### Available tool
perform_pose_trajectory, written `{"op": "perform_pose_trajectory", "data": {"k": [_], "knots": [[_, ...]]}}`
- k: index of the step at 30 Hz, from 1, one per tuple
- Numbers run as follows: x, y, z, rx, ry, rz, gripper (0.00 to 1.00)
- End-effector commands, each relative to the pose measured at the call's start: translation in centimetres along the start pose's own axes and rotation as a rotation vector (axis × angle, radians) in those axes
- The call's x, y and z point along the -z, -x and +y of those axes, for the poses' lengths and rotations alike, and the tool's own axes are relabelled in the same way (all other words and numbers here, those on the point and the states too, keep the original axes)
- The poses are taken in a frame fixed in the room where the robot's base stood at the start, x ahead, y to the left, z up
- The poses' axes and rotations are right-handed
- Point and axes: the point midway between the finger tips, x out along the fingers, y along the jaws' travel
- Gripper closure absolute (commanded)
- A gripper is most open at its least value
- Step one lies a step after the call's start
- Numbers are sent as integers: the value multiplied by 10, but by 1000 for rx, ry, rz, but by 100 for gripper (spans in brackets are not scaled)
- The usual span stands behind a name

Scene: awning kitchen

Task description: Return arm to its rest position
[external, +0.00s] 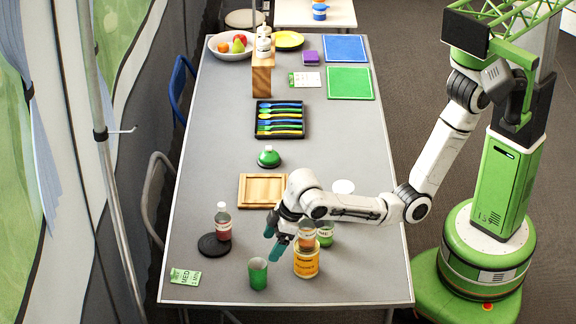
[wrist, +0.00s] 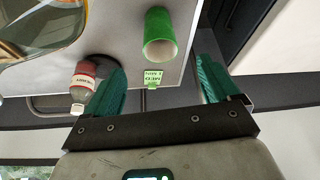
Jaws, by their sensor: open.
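My gripper (external: 275,241) is over the near part of the grey table, close to several cups and cans. Its teal fingers stand wide apart in the wrist view (wrist: 163,85), with nothing held between them. My white arm reaches left across the table, bent at the elbow, from the green base at the right. A green cup (external: 258,274) stands just below the fingers and also shows in the wrist view (wrist: 160,40). A yellow can (external: 306,262) with a smaller can (external: 307,236) above it is right of the fingers.
A bottle (external: 223,221) stands by a black disc (external: 213,246) at left. A green can (external: 325,235) is beside the yellow can. A wooden tray (external: 262,177) and green-lidded item (external: 269,157) lie behind. A cutlery tray (external: 279,134) and wooden block (external: 262,80) are farther back.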

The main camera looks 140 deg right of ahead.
Motion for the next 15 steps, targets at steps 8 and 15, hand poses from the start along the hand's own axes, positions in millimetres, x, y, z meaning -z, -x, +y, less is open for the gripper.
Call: {"op": "perform_pose_trajectory", "data": {"k": [8, 15], "knots": [[0, 6, 0, 0, 0, -1, 11], [0, 6, 0, -1, 0, 0, 11]]}}
